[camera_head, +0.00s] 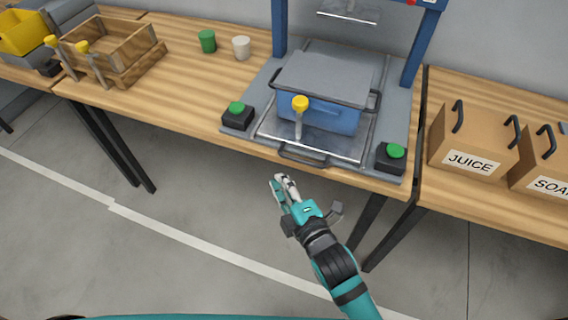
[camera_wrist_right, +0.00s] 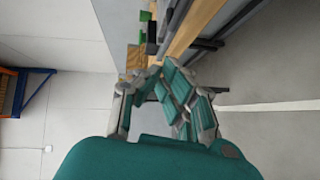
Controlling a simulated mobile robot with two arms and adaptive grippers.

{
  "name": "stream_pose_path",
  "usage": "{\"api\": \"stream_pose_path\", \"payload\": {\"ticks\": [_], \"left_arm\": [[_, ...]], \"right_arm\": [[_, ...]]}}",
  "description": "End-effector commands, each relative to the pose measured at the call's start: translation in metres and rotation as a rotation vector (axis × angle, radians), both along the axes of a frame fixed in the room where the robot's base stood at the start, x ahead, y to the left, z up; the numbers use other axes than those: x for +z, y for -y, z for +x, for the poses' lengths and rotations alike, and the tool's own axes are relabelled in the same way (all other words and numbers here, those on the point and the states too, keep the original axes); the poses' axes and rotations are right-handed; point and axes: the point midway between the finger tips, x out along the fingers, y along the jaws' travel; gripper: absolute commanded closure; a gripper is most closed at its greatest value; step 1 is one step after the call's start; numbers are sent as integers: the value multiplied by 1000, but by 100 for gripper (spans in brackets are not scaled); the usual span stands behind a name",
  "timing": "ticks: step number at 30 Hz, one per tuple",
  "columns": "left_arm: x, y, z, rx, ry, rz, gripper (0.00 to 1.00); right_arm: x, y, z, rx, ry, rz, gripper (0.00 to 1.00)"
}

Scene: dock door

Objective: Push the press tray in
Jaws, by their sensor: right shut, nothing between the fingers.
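The press tray (camera_head: 270,139) is a grey metal plate with a dark bar handle (camera_head: 303,155) at its front, on the press base on the wooden table. The handle sticks out near the table's front edge. A blue box with a grey lid (camera_head: 322,75) stands on the tray, with a yellow-knobbed lever (camera_head: 300,104) at its front. The blue press frame (camera_head: 422,45) rises behind. My right gripper (camera_head: 280,182) is shut and empty, below and in front of the handle, apart from it. In the right wrist view its fingers (camera_wrist_right: 165,85) show close up. My left gripper is not seen.
Black boxes with green buttons, one left (camera_head: 238,115) and one right (camera_head: 391,156), flank the tray. A JUICE carton (camera_head: 470,140) stands on the right table. A wooden crate (camera_head: 113,50), green cup (camera_head: 207,41) and white cup (camera_head: 241,47) are at left. The floor in front is clear.

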Motion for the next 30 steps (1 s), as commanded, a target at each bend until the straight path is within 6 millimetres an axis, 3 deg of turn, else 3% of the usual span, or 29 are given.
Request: {"api": "stream_pose_path", "payload": {"ticks": [3,9,25,30], "left_arm": [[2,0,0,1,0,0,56],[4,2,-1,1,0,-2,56],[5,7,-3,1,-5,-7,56],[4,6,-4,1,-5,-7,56]], "right_arm": [[-2,-12,22,0,1,2,100],[-9,-2,48,1,0,0,100],[-12,2,58,0,0,0,100],[-12,8,82,3,4,-3,100]]}}
